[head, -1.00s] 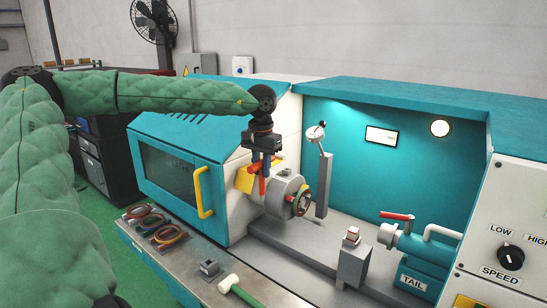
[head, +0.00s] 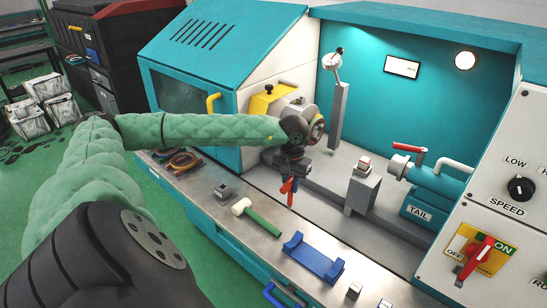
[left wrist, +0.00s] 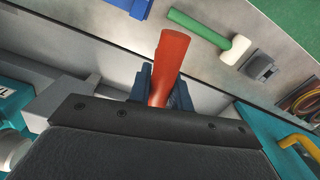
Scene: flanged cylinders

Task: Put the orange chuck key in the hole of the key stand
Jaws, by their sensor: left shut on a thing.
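The orange chuck key (head: 287,188) is held in my left gripper (head: 290,176), pointing down over the bench's lathe-side edge. In the left wrist view the key (left wrist: 171,55) sticks out from between the two dark fingers of the gripper (left wrist: 161,90), which are shut on it. A small grey block with a dark top (head: 222,192) stands on the bench left of the key and looks like the key stand. It also shows in the left wrist view (left wrist: 261,66); its hole is not clear. The key is apart from it. My right gripper is out of view.
A white-headed mallet with a green handle (head: 262,221) lies between the block and a blue cradle (head: 314,260). Coiled cables (head: 184,162) lie at the bench's far end. The lathe's grey post (head: 361,190) and tailstock (head: 432,182) stand to the right.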

